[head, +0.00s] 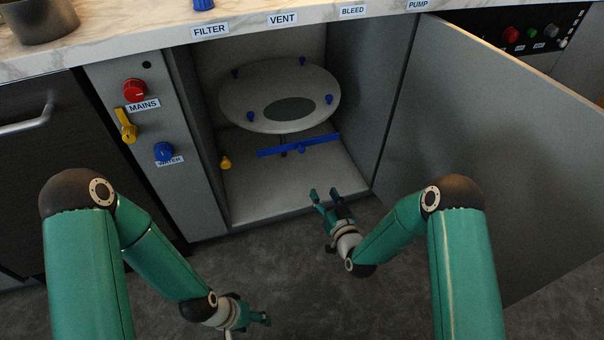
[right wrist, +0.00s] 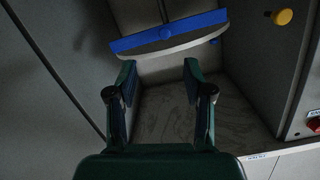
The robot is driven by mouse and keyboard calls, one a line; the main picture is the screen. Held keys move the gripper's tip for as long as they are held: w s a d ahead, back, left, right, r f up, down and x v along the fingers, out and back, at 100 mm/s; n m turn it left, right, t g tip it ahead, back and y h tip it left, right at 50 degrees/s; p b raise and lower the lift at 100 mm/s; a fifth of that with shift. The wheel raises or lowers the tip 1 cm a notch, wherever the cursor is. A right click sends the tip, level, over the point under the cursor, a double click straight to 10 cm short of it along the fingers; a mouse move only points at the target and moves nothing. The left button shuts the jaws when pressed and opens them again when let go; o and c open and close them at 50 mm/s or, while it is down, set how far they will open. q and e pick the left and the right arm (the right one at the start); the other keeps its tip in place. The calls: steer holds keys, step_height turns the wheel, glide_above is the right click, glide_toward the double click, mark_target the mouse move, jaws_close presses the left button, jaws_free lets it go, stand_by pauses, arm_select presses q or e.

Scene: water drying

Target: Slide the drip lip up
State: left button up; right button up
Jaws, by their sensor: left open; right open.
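A long blue bar (head: 275,151), which looks like the drip lip, lies across the inside of the open cabinet, below a round pale plate (head: 310,85). In the right wrist view the blue bar (right wrist: 185,27) runs across the top, beyond my fingertips and apart from them. My right gripper (head: 329,194) is open and empty at the cabinet's front edge, below and right of the bar. Its two fingers (right wrist: 158,70) stand wide apart in the right wrist view. My left gripper (head: 264,318) is low in front of the cabinet, away from the bar, open and empty.
The left panel carries a red knob (head: 134,90), a yellow lever (head: 126,126) and a blue knob (head: 164,151). A small yellow knob (head: 225,162) is inside at left. The cabinet floor (head: 270,195) is clear in front.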

steer(key=f+t+b, duration=0.1)
steer(key=f, duration=0.1)
steer(key=b, duration=0.6)
glide_toward(302, 152)
steer(key=shift+t, duration=0.4)
steer(key=x, duration=0.5)
steer(key=f+x, duration=0.1)
steer(key=x, duration=0.2)
steer(key=shift+w, duration=0.1)
arm_select(q)
step_height(302, 152, down, 9)
arm_select(e)
steer(key=shift+w+a+r, duration=0.15)
steer(key=shift+w+a, duration=0.1)
steer(key=shift+w, duration=0.35)
arm_select(q)
steer(key=shift+r, duration=0.1)
arm_select(e)
jaws_close()
